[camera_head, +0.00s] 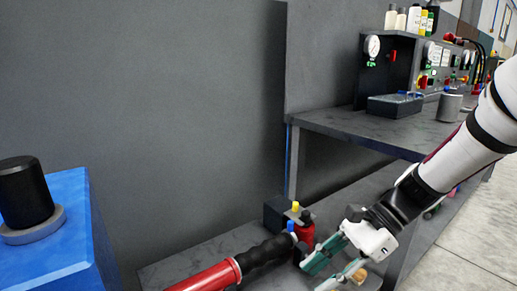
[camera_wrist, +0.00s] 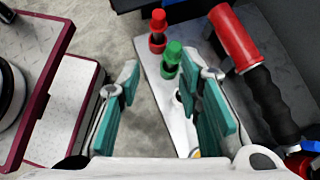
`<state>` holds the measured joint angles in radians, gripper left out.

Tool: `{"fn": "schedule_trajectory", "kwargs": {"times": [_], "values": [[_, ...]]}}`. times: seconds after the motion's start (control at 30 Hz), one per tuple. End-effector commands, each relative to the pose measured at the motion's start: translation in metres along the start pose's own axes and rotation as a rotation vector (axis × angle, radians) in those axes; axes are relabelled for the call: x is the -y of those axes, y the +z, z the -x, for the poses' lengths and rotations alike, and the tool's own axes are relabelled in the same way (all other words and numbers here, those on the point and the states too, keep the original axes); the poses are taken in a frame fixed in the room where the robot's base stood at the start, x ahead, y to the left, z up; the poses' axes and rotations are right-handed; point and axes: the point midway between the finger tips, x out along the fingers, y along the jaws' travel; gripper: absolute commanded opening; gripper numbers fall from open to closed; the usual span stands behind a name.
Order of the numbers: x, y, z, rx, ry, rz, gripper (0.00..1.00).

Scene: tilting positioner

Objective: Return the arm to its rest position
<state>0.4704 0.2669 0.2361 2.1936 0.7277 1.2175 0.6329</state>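My gripper (camera_head: 330,268) hangs at the lower right of the head view, at the end of my white arm, beside the low shelf. In the wrist view its two teal-padded fingers (camera_wrist: 170,92) stand apart with nothing held between them. A tool with a red body (camera_head: 210,278) and a ribbed black grip lies to the left of the gripper. It also shows at the right of the wrist view (camera_wrist: 268,95), beside the right finger and apart from it. No marker for the rest position shows.
A red-topped piece (camera_wrist: 158,30) and a green-topped piece (camera_wrist: 172,58) stand on the light strip beyond the fingers. A grey bench (camera_head: 350,122) with gauges and bottles stands above the low shelf (camera_head: 210,250). A blue block (camera_head: 60,240) with a black cylinder is at left.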

Motion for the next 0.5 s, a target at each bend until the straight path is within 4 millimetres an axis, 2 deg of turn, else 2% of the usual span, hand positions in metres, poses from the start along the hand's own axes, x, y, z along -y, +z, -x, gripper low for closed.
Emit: {"fn": "schedule_trajectory", "kwargs": {"times": [0.03, 0.2, 0.5], "values": [[-0.013, 0.012, 0.003, -0.05, 0.026, 0.077, 0.33], [-0.061, 0.039, 0.012, -0.198, 0.132, 0.326, 0.33], [-0.146, 0.064, 0.032, -0.431, 0.316, 0.739, 0.33]]}}
